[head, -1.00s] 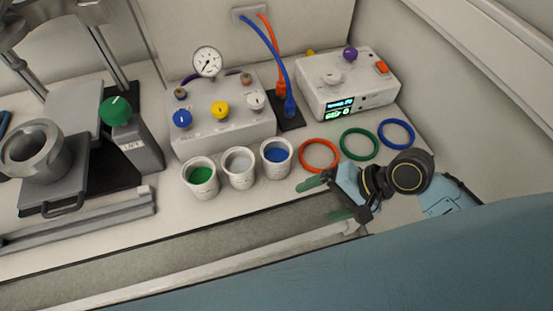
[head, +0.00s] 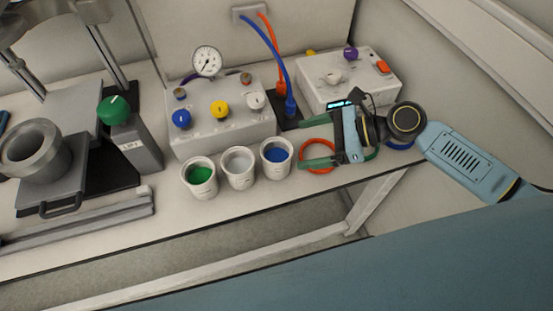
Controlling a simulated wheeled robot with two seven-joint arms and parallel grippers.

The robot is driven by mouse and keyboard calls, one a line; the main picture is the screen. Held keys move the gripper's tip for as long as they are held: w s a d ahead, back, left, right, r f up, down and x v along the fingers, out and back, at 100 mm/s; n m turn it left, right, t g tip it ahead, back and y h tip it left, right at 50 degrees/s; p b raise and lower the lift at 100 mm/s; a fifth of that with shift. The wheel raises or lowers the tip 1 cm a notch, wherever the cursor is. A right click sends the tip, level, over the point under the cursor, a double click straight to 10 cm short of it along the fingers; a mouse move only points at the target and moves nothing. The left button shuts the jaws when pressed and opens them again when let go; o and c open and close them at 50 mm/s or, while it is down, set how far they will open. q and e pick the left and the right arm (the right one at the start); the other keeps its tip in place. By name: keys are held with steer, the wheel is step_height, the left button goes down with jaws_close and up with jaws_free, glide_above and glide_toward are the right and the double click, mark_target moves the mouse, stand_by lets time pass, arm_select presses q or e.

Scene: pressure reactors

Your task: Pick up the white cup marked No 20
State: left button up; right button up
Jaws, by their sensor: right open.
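Three white cups stand upright in a row on the bench in the head view: one with green contents (head: 199,178), one with pale grey contents (head: 239,167) and one with blue contents (head: 276,158). Each has small print on its front, too small to read, so I cannot tell which is No 20. My right gripper (head: 305,142) is open and empty, just right of the cup with blue contents. Its green fingers point left toward that cup, apart from it as far as I can tell. My left gripper is not in view.
A valve box (head: 222,124) with a gauge stands behind the cups. A control box (head: 345,80) stands behind my right gripper. A red ring (head: 318,169) lies under the gripper; other rings are mostly hidden. A metal reactor (head: 33,150) stands at the left. The bench edge runs in front.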

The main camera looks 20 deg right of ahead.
mark_target(264, 153)
steer(key=shift+f+b+x, duration=0.2)
steer(key=shift+b+x, duration=0.25)
steer(key=shift+x, duration=2.6)
steer(key=shift+d, duration=0.1)
steer(key=shift+c, duration=0.4)
steer(key=c, duration=1.4)
